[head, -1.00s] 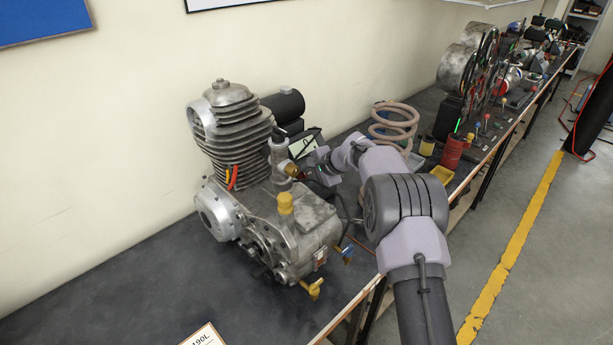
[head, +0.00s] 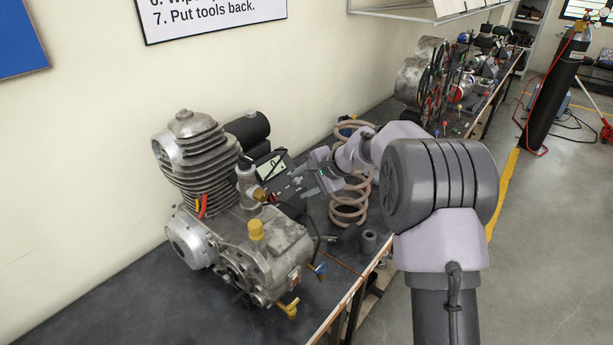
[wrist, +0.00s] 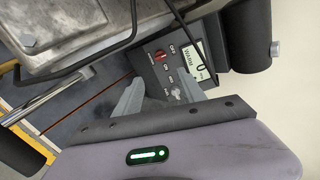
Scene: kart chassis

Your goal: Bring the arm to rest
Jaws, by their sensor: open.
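My gripper (head: 322,180) is at the end of my raised arm, right of the engine and above the bench. In the wrist view my gripper (wrist: 158,92) shows two grey fingers standing apart with nothing between them. Beyond the fingers in that view is a dark device with a lit display (wrist: 193,60) and a red switch. The same device (head: 272,167) lies on the bench behind the engine in the head view. I cannot tell the exact gap between the fingers and the device.
The engine (head: 235,255) with its finned cylinder (head: 198,165) stands on the dark bench (head: 110,300). A coiled hose (head: 350,213) and a small dark cylinder (head: 370,240) stand under my arm. Motor parts (head: 430,80) crowd the far bench.

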